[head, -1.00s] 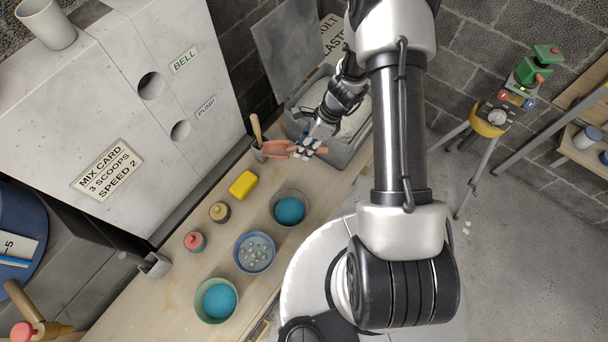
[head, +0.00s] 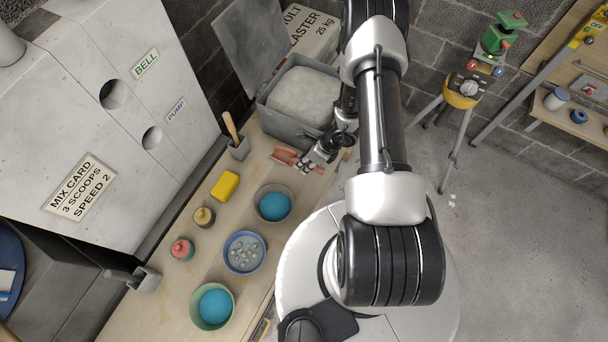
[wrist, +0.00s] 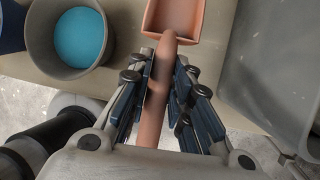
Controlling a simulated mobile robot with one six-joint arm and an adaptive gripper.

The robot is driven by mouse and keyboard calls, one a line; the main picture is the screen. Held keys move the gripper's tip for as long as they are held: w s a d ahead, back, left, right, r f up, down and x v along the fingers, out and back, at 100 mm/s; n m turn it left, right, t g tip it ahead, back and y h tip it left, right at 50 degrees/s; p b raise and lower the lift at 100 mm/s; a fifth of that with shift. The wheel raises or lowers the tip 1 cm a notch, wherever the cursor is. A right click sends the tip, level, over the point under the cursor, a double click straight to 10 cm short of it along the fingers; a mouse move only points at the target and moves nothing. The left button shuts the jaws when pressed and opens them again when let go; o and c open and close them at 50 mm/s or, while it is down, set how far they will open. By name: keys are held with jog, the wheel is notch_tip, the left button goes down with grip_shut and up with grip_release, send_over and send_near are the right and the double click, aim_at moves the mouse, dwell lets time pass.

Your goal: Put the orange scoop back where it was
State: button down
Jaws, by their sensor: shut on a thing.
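The orange scoop (head: 287,157) is held in my gripper (head: 312,163), just in front of the grey bin (head: 291,125) of pale powder. In the wrist view my gripper (wrist: 165,88) is shut on the handle of the scoop (wrist: 176,17), with a finger on each side. The scoop's pan points away from the gripper and looks empty. In the head view the pan is over the bench; I cannot tell whether it touches the wood. The bin's lid stands open.
A holder with a wooden-handled tool (head: 238,149) stands left of the scoop. A yellow block (head: 225,185), two small jars and several bowls, among them a grey bowl of blue stuff (head: 273,204), stand along the bench (head: 165,268). A control box on a tripod (head: 465,88) stands at the right.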

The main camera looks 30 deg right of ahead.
notch_tip(320, 180, down, 9)
jog(key=shift+f+b, duration=0.2)
jog(key=shift+b, duration=0.75)
jog(key=shift+f, duration=0.1)
jog(key=c, duration=1.4)
grip_release()
jog(key=shift+c, duration=0.2)
